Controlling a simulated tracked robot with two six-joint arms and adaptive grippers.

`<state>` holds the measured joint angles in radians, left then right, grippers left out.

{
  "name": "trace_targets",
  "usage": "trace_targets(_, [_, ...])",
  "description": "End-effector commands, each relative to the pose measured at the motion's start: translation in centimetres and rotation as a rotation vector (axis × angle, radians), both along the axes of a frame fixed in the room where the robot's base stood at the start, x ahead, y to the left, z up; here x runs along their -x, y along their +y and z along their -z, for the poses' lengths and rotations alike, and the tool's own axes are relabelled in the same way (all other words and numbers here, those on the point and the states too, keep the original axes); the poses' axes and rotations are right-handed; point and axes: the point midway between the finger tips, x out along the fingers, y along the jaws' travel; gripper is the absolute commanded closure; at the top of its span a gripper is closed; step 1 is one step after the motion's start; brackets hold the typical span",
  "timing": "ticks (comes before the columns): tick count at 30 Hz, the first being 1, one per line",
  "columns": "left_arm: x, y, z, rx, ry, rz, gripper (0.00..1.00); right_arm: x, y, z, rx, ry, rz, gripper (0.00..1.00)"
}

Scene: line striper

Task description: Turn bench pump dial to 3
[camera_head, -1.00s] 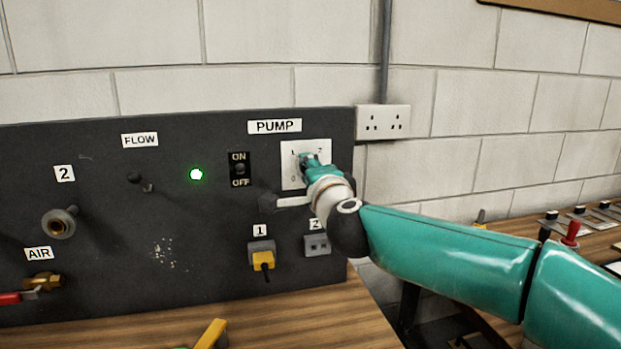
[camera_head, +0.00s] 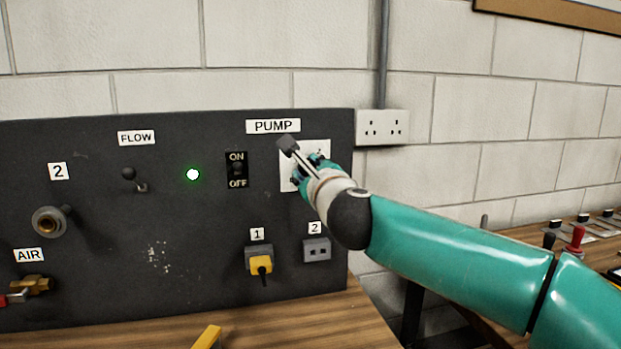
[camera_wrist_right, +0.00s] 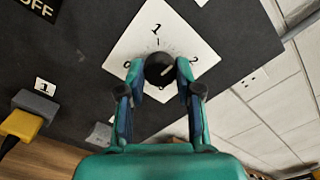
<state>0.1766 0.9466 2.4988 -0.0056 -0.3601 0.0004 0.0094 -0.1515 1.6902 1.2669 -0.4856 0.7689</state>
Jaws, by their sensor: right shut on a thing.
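My right gripper (camera_wrist_right: 160,77) is shut on the dial, one finger on each side. In the head view it (camera_head: 312,165) covers the dial below the PUMP label (camera_head: 273,126). My left gripper is out of view.
A wall outlet (camera_head: 382,127) is at the panel's right.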

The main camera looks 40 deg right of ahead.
Motion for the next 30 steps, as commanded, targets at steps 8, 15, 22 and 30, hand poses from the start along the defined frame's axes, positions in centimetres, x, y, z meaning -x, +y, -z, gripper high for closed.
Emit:
trace_targets(8, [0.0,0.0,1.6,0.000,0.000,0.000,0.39,-0.1,0.0,0.8,-0.236,-0.118,0.003,1.00])
trace_targets(15, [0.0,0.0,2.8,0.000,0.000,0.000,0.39,-0.2,0.0,0.9,-0.436,-0.227,0.004,1.00])
trace_targets(22, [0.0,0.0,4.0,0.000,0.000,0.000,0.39,-0.2,0.0,0.9,-0.627,-0.333,0.005,1.00])
trace_targets(30, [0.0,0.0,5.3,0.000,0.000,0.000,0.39,-0.2,0.0,0.9,-0.851,-0.456,0.004,1.00])
